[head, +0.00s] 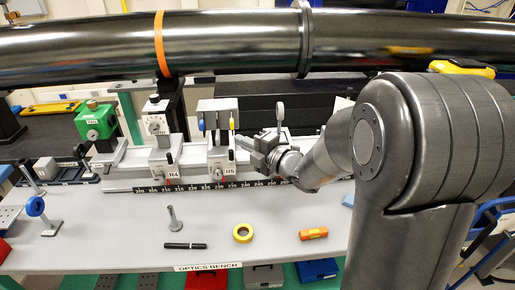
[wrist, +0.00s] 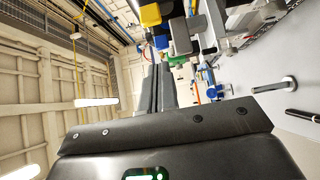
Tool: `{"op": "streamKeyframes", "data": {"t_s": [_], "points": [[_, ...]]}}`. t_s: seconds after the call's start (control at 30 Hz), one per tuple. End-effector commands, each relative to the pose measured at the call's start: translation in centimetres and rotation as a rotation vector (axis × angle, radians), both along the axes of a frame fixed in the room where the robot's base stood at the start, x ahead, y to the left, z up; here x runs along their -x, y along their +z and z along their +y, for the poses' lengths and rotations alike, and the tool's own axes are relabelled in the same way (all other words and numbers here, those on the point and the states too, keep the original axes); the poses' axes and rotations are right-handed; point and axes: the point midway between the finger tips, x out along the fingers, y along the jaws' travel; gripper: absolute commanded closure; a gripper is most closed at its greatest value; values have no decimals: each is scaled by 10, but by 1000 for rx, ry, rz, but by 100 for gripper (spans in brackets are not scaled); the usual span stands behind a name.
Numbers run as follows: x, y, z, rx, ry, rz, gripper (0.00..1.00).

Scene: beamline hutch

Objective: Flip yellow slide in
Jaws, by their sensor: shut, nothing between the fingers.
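The slide holder (head: 217,105) is a grey block on the rail carriage marked H5. A yellow slide tab (head: 232,123) hangs at its right side and a blue one (head: 201,125) at its left. My gripper (head: 240,142) points left, shut and empty, just below and right of the yellow tab; I cannot tell whether it touches. In the wrist view, the yellow tab (wrist: 150,15) shows at the top, beyond my shut fingers (wrist: 160,70), with a blue piece below it.
A green box (head: 98,121) and the R4 carriage (head: 165,160) stand left on the rail. A round-headed post (head: 280,112) stands behind my gripper. A black beam pipe (head: 230,40) crosses above.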

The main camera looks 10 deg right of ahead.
Motion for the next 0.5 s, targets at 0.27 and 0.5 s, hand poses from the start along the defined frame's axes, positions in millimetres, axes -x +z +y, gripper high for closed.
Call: {"op": "streamKeyframes", "data": {"t_s": [0.27,0.5], "points": [[-40,-1,13,0,0,0,100],[-53,0,13,1,0,-1,100]]}}
